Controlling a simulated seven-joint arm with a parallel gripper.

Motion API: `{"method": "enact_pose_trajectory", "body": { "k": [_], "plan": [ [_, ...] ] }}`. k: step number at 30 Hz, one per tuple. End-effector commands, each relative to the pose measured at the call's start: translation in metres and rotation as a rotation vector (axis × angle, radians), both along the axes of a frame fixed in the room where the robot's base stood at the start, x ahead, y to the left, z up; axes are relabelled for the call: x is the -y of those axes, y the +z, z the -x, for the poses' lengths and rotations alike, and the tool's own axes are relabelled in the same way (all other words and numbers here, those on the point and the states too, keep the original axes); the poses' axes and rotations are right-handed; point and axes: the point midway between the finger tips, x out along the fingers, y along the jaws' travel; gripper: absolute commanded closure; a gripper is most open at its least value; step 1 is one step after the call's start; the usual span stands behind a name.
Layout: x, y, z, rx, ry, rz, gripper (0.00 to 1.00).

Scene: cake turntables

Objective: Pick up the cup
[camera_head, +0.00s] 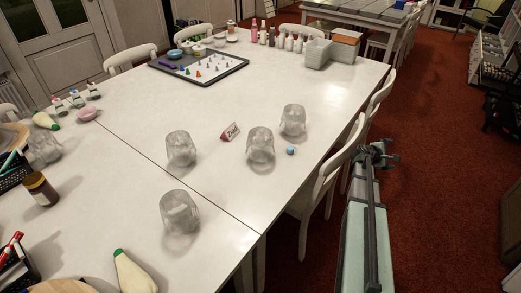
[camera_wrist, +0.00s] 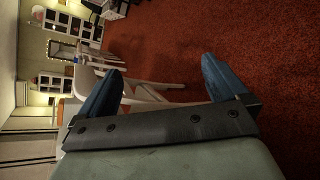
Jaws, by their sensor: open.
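Several clear, upside-down-looking cups stand on the white table in the head view. One cup (camera_head: 181,149) is near the middle, one cup (camera_head: 260,146) is right of it, one cup (camera_head: 293,121) is farther back near the right edge, and one cup (camera_head: 180,212) is nearer the front. I cannot tell which cup the task means. My gripper (camera_head: 378,153) is off the table's right side, over the red floor, apart from every cup. In the wrist view my gripper (camera_wrist: 160,88) is open, its two blue fingers spread with nothing between them.
The white table (camera_head: 130,130) has a chair (camera_head: 330,180) at its right edge, beside my arm. A red name card (camera_head: 229,132) and a small blue object (camera_head: 290,151) lie among the cups. A brown jar (camera_head: 40,189) stands left. A tray (camera_head: 199,68) lies at the back.

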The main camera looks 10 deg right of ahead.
Motion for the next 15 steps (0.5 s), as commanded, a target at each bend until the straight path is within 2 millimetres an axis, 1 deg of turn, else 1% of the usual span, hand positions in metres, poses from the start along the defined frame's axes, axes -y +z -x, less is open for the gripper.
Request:
{"method": "enact_pose_trajectory", "body": {
  "k": [1,3,5,7,8,10,12,14,15],
  "plan": [
    [0.006,0.019,-0.007,-0.003,0.008,0.034,0.00],
    [0.009,0.041,-0.014,-0.012,0.017,0.076,0.00],
    [0.008,0.060,-0.020,-0.017,0.021,0.109,0.00],
    [0.001,0.081,-0.029,-0.023,0.027,0.143,0.00],
    [-0.004,0.091,-0.033,-0.025,0.030,0.157,0.00],
    [-0.023,0.110,-0.043,-0.031,0.037,0.185,0.00],
    [-0.043,0.122,-0.051,-0.039,0.047,0.205,0.00],
    [-0.063,0.129,-0.057,-0.048,0.058,0.219,0.00],
    [-0.078,0.134,-0.061,-0.056,0.068,0.228,0.00]
  ]
}}
